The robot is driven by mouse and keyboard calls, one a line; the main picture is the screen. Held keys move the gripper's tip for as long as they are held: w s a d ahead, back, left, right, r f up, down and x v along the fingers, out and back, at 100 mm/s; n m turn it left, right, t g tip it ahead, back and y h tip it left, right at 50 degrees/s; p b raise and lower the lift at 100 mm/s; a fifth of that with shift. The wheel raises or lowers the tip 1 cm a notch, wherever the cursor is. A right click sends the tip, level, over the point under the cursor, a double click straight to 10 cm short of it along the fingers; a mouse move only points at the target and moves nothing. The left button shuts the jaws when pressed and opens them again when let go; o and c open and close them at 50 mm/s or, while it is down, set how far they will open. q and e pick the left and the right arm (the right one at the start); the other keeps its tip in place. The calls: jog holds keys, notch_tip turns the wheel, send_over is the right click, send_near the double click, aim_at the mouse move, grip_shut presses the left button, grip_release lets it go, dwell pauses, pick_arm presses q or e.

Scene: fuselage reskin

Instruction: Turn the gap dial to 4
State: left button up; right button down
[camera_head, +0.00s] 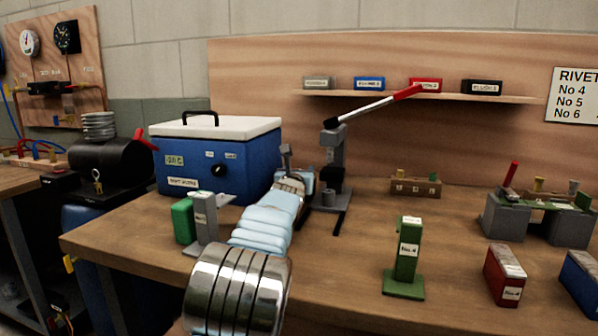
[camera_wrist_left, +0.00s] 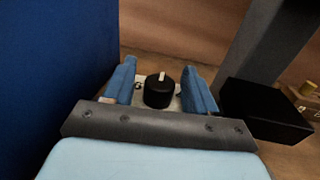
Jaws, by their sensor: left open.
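The gap dial (camera_wrist_left: 158,90), a round black knob with a pale pointer mark, shows in the left wrist view on a light plate. It sits between the two blue fingers of my left gripper (camera_wrist_left: 160,82). The pointer is roughly upright in that view. Most plate lettering is hidden, so I cannot read the setting. In the head view my left gripper (camera_head: 298,173) reaches just left of the lever press, and hides the dial. My right gripper is not in view.
A blue box with white lid (camera_head: 215,130) stands close on the left. The lever press (camera_head: 333,160) with a red-tipped handle is close on the right. A green No 4 stand (camera_head: 405,262) and a red block (camera_head: 505,275) stand further right. Bench between is clear.

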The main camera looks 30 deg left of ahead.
pick_arm(q)
jog(key=shift+c, duration=0.5)
jog(key=c, duration=0.8)
jog(key=shift+a+f+m+t+h, duration=0.2)
jog(key=shift+m+t+h, duration=0.3)
jog(key=shift+h, duration=0.4)
jog(key=shift+c, duration=0.2)
jog(key=shift+r+m+h, duration=0.1)
jog(key=shift+m+h, duration=0.7)
jog(key=shift+h, duration=0.1)
jog(key=shift+d+h, duration=0.1)
jog(key=shift+h, duration=0.2)
jog(key=shift+d, duration=0.15)
jog(key=o, duration=0.9)
jog(key=shift+r, duration=0.1)
jog(key=shift+o, duration=0.2)
